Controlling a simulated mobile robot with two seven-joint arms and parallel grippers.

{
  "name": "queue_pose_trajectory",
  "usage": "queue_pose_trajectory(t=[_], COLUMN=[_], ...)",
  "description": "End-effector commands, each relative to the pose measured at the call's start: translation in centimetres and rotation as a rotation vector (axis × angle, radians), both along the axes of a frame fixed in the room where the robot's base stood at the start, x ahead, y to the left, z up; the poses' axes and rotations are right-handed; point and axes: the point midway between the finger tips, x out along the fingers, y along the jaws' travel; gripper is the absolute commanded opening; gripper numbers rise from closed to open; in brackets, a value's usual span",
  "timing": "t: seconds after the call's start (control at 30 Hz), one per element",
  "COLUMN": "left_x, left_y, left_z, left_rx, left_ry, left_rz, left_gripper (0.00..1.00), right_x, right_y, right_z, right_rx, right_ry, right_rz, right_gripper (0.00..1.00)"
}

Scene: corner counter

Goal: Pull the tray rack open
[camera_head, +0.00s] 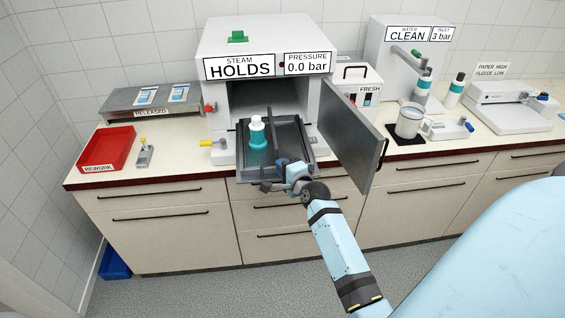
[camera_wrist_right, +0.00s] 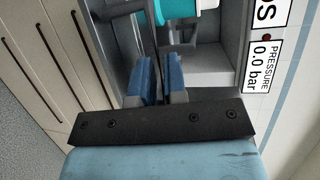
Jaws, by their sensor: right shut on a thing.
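The tray rack (camera_head: 292,131) is a dark grey tray that sticks out through the open front of the white steam sterilizer (camera_head: 215,100). A teal and white bottle (camera_head: 257,135) stands upright on it. My right gripper (camera_head: 287,166) is at the rack's front edge, its blue fingers shut on the rack's front part. In the right wrist view the blue fingers (camera_wrist_right: 155,78) close around a thin dark bar, with the bottle (camera_wrist_right: 180,10) just beyond. The grip hides part of the rack's front. My left gripper is not in view.
The sterilizer's grey door (camera_head: 350,135) hangs open to the right of the rack, close to my right arm. A red rework bin (camera_head: 107,150) and a small stand (camera_head: 145,155) are on the counter at left.

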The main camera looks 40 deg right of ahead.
Motion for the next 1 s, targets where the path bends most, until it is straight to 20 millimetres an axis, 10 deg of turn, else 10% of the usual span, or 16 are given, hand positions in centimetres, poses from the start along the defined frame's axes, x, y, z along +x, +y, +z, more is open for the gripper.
queue_pose_trajectory(t=[0.27,0.4,0.77,1.0], left_x=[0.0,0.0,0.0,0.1], left_y=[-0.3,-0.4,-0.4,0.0], left_z=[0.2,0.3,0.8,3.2], left_rx=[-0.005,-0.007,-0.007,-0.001], left_ry=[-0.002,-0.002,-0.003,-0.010], left_rz=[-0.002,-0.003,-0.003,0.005], left_gripper=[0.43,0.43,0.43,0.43], right_x=[0.0,0.0,-0.6,-4.9], right_y=[0.0,0.0,0.1,0.7], right_z=[0.0,0.0,0.2,1.3], right_rx=[0.001,0.001,0.001,0.000], right_ry=[-0.001,-0.001,0.001,0.004], right_rz=[0.000,0.000,0.000,-0.001], right_gripper=[0.00,0.38,0.38,0.38])
